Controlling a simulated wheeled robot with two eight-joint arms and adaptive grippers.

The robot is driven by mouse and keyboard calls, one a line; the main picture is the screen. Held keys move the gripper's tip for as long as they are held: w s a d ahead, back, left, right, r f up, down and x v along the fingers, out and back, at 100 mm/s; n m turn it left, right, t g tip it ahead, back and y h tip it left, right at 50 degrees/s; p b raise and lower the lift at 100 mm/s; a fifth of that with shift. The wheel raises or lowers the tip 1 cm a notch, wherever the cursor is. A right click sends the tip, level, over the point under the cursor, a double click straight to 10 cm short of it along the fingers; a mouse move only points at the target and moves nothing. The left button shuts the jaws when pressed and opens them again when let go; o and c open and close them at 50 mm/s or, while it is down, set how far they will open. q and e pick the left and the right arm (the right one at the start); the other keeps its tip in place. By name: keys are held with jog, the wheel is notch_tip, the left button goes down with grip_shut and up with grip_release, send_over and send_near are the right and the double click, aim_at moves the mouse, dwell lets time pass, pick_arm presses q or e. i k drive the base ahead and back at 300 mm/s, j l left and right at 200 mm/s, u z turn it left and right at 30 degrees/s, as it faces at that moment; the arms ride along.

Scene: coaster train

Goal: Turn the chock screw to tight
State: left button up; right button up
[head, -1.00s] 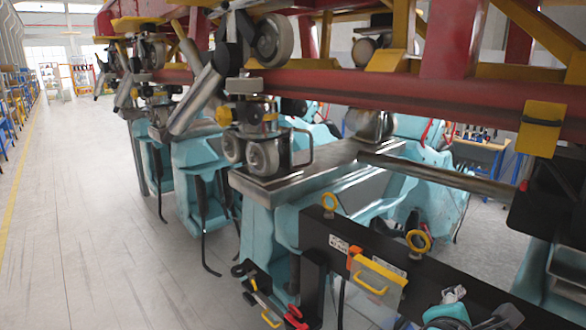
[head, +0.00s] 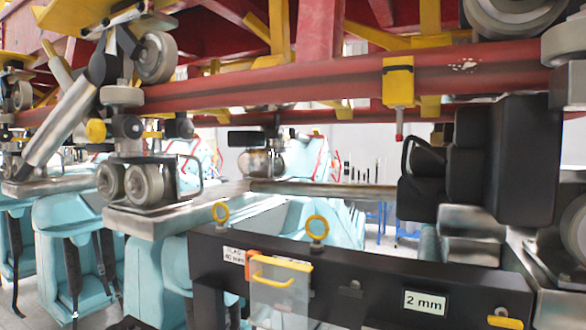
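I cannot pick out the chock screw with certainty in the head view. A black beam (head: 375,285) crosses the lower part of the view. It carries two yellow ring bolts (head: 317,228), a "2 mm" label (head: 425,303) and a clear cover with a yellow handle (head: 281,290). A small yellow part (head: 505,322) shows at the bottom right, cut by the frame edge. Neither of my grippers is in view.
A red rail (head: 300,78) runs overhead. A yellow bracket with a red tip (head: 398,85) hangs from it. Wheel assemblies (head: 145,183) and teal seats (head: 70,245) fill the left. Bulky black blocks (head: 505,155) stand at the right. The floor is mostly hidden.

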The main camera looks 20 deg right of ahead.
aim_at(399, 137)
jog(key=z, duration=1.35)
